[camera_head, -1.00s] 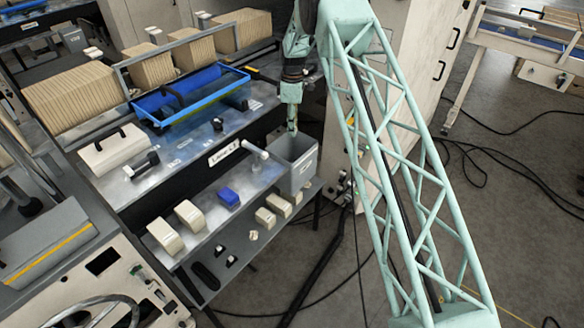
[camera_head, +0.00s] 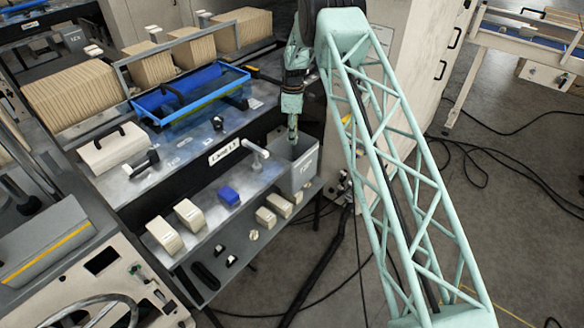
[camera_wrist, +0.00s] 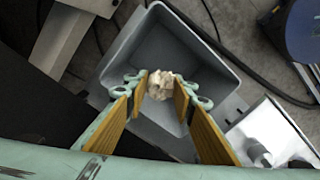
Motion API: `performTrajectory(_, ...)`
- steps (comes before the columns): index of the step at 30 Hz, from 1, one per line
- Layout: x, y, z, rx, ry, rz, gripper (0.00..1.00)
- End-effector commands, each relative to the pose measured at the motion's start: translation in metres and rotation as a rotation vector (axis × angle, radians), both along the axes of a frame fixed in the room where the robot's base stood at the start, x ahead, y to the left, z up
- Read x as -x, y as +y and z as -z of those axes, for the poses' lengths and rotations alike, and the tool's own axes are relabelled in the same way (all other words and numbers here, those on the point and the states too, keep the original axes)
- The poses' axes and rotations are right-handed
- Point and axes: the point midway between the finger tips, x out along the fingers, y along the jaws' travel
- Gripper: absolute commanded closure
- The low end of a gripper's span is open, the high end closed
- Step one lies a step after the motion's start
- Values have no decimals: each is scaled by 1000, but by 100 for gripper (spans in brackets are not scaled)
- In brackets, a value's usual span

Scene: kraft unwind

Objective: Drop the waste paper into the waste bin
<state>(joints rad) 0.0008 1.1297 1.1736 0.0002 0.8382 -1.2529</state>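The waste paper is a crumpled, cream-coloured wad (camera_wrist: 160,84) between my fingertips in the wrist view. My gripper (camera_wrist: 162,88) has yellow-brown finger pads, and both fingertips appear to touch the wad, one on each side. The waste bin is a grey, square, open-topped box; its wall (camera_wrist: 208,40) frames the wad in the wrist view. In the head view my gripper (camera_head: 293,136) points down at the mouth of the bin (camera_head: 304,177). The wad cannot be made out in the head view. The part of the bin below my fingers is partly hidden.
The bin stands at the right end of a lower shelf (camera_head: 210,235) holding several cream blocks and a blue block (camera_head: 229,196). A blue-framed tray (camera_head: 190,98) and a white handled box (camera_head: 112,149) sit on the upper bench. A pale cabinet (camera_head: 400,60) stands behind.

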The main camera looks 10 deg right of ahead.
Motion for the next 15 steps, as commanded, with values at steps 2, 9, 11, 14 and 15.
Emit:
performTrajectory(2, 0, 0, 4, 0, 0, 0, 81)
performTrajectory(9, 0, 0, 7, 0, 0, 0, 81)
performTrajectory(11, 0, 0, 7, 0, 0, 0, 81)
performTrajectory(14, 0, 0, 7, 0, 0, 0, 81)
performTrajectory(15, 0, 0, 7, 0, 0, 0, 81)
